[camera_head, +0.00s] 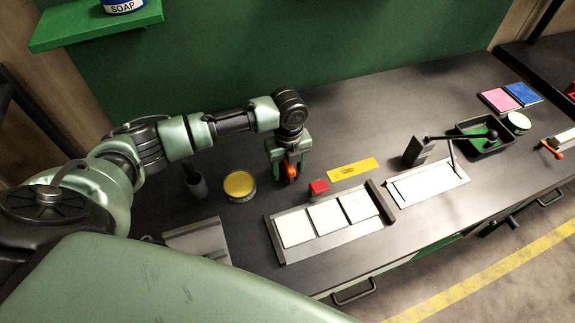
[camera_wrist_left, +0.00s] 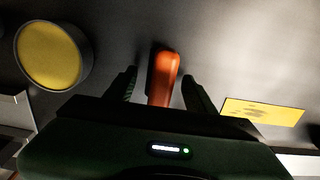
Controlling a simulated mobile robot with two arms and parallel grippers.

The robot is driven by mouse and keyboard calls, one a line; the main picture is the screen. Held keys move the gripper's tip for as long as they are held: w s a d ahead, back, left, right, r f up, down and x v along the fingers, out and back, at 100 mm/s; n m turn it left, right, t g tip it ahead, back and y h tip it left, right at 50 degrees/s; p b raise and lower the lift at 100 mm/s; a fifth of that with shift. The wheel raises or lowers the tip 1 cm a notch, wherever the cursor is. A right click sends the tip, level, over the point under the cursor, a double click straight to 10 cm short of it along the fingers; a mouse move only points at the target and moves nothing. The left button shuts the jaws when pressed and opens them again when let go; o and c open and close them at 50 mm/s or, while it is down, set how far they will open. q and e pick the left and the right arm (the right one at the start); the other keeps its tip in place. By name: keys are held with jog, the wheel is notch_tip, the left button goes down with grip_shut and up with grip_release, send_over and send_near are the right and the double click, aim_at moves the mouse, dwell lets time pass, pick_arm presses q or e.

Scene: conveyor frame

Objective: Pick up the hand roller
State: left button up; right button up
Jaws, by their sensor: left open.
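An orange handle, which looks to be the hand roller's (camera_wrist_left: 165,72), stands between the fingers of my left gripper (camera_wrist_left: 159,82) in the left wrist view. A dark gap shows on either side of it, so the fingers do not appear to touch it. In the head view my left gripper (camera_head: 288,176) points down at the bench with its jaws open, and the orange handle (camera_head: 291,170) shows between them. The roller end is hidden or too dark to make out. My right gripper is not in view.
A round yellow tin (camera_head: 239,185) stands left of the gripper. A tray of white tiles (camera_head: 283,254) is in front. A lever device (camera_head: 417,151) stands farther right.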

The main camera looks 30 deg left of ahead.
pick_arm(q)
jog(key=shift+f, duration=0.5)
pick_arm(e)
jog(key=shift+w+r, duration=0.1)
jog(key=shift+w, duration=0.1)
pick_arm(q)
jog(key=shift+c, duration=0.3)
grip_shut()
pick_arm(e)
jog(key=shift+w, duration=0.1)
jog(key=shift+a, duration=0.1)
